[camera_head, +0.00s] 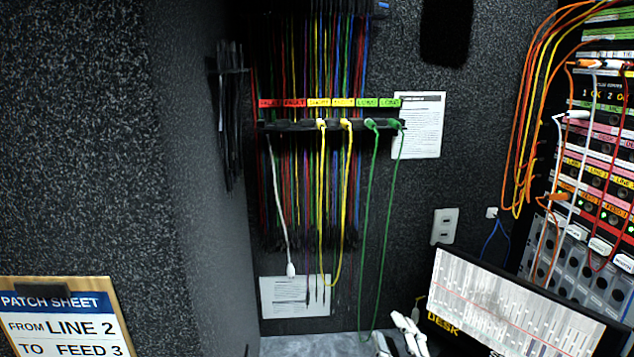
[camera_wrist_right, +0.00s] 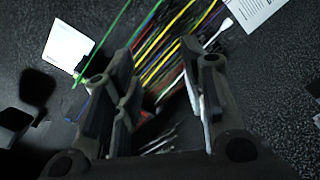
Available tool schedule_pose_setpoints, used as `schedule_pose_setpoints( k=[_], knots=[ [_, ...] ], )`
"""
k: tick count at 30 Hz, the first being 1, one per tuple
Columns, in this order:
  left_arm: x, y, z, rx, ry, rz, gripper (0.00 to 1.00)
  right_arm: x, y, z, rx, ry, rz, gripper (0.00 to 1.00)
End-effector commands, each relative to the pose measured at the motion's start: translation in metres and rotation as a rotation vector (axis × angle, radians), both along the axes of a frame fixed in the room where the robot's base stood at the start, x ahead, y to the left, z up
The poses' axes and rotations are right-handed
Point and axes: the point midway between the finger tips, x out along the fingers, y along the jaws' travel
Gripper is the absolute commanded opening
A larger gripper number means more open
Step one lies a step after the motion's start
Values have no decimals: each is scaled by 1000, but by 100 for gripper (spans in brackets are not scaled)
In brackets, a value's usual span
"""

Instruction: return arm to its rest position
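My right gripper (camera_wrist_right: 158,105) fills the lower middle of the right wrist view. Its two dark fingers stand apart with a clear gap, and nothing is held between them. Hanging coloured cables (camera_wrist_right: 172,50) show beyond the fingers, apart from them as far as I can tell. In the head view, pale parts of what looks like my right gripper (camera_head: 403,336) show at the bottom edge, left of the desk monitor. The rest of the right arm is out of frame. My left gripper is not in view.
A cable rack (camera_head: 285,126) holds white, yellow and green patch cables on the back wall. A monitor (camera_head: 510,305) stands at lower right, below the patch bay (camera_head: 595,150). A patch sheet clipboard (camera_head: 62,318) is at lower left. A dark partition (camera_head: 205,200) stands left of the rack.

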Motion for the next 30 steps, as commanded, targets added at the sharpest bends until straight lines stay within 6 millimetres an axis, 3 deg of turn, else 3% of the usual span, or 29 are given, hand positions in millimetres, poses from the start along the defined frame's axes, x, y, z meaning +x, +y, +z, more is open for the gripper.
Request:
schedule_pose_setpoints(
  k=[3,9,15,22,30],
  knots=[
    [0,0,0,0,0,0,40,-39,-31,-59,176,260,-142,39],
    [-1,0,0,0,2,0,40,-132,-59,-143,402,688,-345,39],
    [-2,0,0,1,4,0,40,-218,-63,-185,522,994,-469,39],
    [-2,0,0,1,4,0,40,-303,-58,-202,602,1270,-564,39],
    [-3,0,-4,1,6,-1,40,-284,-56,-270,586,1282,-568,39]
  ],
)
